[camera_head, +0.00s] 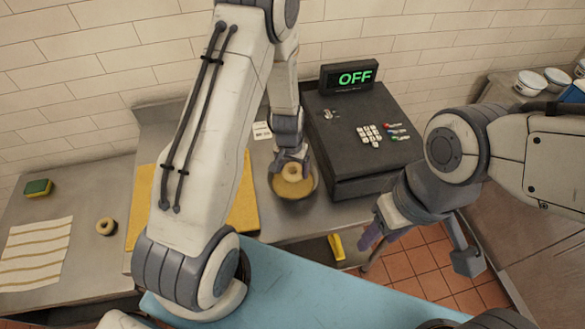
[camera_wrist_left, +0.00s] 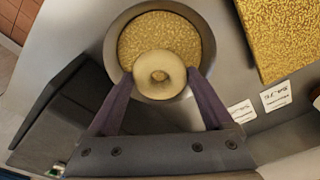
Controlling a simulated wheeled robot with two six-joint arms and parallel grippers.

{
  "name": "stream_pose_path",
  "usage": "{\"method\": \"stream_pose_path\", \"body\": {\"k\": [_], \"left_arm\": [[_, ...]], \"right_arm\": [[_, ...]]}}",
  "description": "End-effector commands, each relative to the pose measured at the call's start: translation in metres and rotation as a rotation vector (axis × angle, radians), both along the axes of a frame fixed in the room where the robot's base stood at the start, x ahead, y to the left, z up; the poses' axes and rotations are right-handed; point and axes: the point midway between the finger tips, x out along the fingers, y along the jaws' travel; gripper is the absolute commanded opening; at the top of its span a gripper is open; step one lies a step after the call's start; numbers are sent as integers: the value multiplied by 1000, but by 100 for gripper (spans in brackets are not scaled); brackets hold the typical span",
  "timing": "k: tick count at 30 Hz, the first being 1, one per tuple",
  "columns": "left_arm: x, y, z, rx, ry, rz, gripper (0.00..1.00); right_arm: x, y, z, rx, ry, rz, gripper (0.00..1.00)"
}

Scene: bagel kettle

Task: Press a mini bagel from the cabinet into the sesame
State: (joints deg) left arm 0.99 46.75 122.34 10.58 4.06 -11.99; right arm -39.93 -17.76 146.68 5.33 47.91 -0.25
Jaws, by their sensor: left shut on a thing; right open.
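My left gripper (camera_head: 291,160) is shut on a mini bagel (camera_head: 292,172), a pale plain ring. The bagel is over a round bowl of golden sesame (camera_head: 306,188). In the left wrist view the bagel (camera_wrist_left: 158,66) sits between the two dark fingers of my left gripper (camera_wrist_left: 160,82), in front of the sesame (camera_wrist_left: 160,32) and toward the near side of the bowl's rim (camera_wrist_left: 112,38). Whether it touches the seeds I cannot tell. My right gripper (camera_head: 420,250) is open and empty, off to the right of the bowl.
A black register (camera_head: 350,135) reading OFF stands right of the bowl. Left of the bowl is a yellow seed-covered surface (camera_head: 243,200). Another bagel (camera_head: 105,226), a striped cloth (camera_head: 38,255) and a sponge (camera_head: 38,188) lie on the left counter. A blue surface (camera_head: 290,290) is in front.

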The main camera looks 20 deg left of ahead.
Motion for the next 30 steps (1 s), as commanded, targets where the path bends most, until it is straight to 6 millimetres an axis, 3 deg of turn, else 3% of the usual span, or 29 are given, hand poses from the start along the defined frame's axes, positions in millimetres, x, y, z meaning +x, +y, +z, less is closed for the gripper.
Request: {"method": "stream_pose_path", "body": {"k": [21,30], "left_arm": [[0,0,62,0,-1,0,31],[0,0,64,0,0,0,31]], "right_arm": [[0,0,55,0,0,2,50],[0,0,57,0,0,2,50]]}}
